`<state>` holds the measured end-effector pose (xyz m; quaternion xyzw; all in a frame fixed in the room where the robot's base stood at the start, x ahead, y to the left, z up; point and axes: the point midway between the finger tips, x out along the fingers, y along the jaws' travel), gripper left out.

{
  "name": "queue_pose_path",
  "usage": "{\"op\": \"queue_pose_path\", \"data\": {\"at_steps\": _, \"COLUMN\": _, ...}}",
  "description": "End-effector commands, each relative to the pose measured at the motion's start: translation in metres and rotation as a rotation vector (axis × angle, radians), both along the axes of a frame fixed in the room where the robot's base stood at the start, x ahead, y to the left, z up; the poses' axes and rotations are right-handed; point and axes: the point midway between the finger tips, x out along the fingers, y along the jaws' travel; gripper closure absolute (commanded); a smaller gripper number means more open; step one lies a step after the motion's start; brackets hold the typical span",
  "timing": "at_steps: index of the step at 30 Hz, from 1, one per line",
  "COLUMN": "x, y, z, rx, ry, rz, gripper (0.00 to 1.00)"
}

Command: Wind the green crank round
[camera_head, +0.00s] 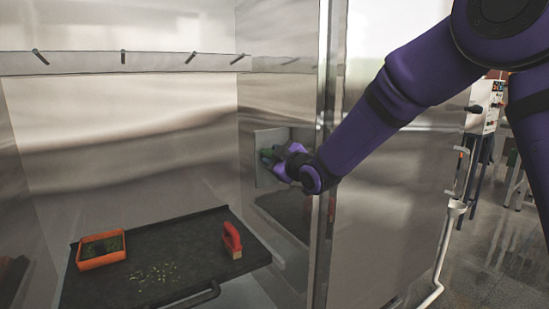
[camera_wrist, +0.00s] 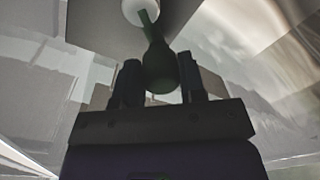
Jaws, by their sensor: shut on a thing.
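The green crank (camera_head: 267,155) is on a metal plate (camera_head: 262,178) on the right inner wall of the steel cabinet. My purple arm reaches in past the cabinet's edge, and my gripper (camera_head: 277,157) is at the crank. In the wrist view the crank's dark green knob (camera_wrist: 160,70) sits between the two fingers of my gripper (camera_wrist: 160,84), which is shut on it. A narrow green arm runs from the knob to a pale round hub (camera_wrist: 140,11). My wrist hides part of the crank in the head view.
Below is a dark tray (camera_head: 178,252) with an orange box (camera_head: 101,262) of green contents, a red-handled tool (camera_head: 232,238) and scattered crumbs. A rail with several pegs (camera_head: 123,57) crosses the back. The cabinet's front edge (camera_head: 324,190) stands close to my forearm.

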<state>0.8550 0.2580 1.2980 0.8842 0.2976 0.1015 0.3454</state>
Motion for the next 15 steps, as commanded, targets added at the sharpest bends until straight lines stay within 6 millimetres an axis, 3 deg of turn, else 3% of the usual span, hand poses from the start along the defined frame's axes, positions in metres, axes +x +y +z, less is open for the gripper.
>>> {"op": "queue_pose_path", "data": {"at_steps": 2, "x": -0.0001, "y": -0.0001, "z": 0.0, "rx": 0.0, "ry": 0.0, "rz": 0.0, "gripper": 0.86}}
{"op": "queue_pose_path", "data": {"at_steps": 3, "x": -0.0001, "y": -0.0001, "z": 0.0, "rx": 0.0, "ry": 0.0, "rz": 0.0, "gripper": 0.53}}
{"op": "queue_pose_path", "data": {"at_steps": 5, "x": -0.0001, "y": -0.0001, "z": 0.0, "rx": 0.001, "ry": 0.001, "rz": 0.0, "gripper": 0.4}}
{"op": "queue_pose_path", "data": {"at_steps": 15, "x": -0.0019, "y": -0.0016, "z": 0.0002, "rx": 0.001, "ry": 0.001, "rz": 0.0, "gripper": 0.37}}
